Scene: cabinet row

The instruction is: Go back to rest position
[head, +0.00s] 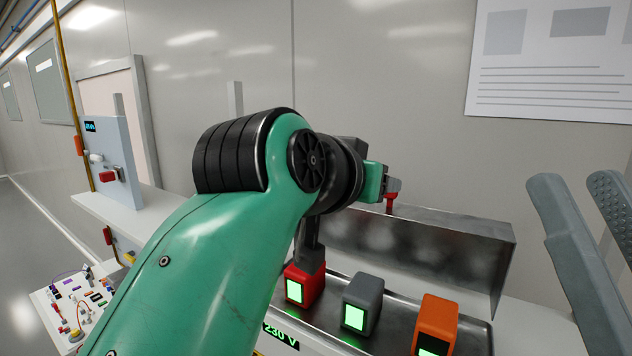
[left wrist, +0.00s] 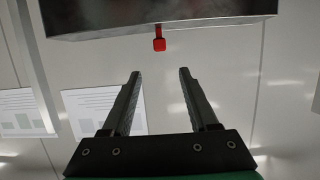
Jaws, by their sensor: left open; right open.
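My left arm reaches in from the lower left of the head view, and its gripper is mostly hidden behind its own wrist. In the left wrist view the left gripper (left wrist: 160,72) is open, with nothing between its fingers. A red-tipped lever (left wrist: 159,43) on the edge of a metal box (left wrist: 110,17) shows beyond the fingertips, apart from them. In the head view the red lever (head: 391,197) stands at the metal box (head: 430,245), beside the left wrist. My right gripper (head: 580,182) is open and empty at the right edge, with its fingers pointing up.
Below the box sit a red block (head: 305,287), a grey block (head: 362,304) and an orange block (head: 435,324) with green lit faces. A panel with a red switch (head: 109,176) stands at left. A board with small parts (head: 75,310) lies lower left. A wall poster (head: 555,55) hangs behind.

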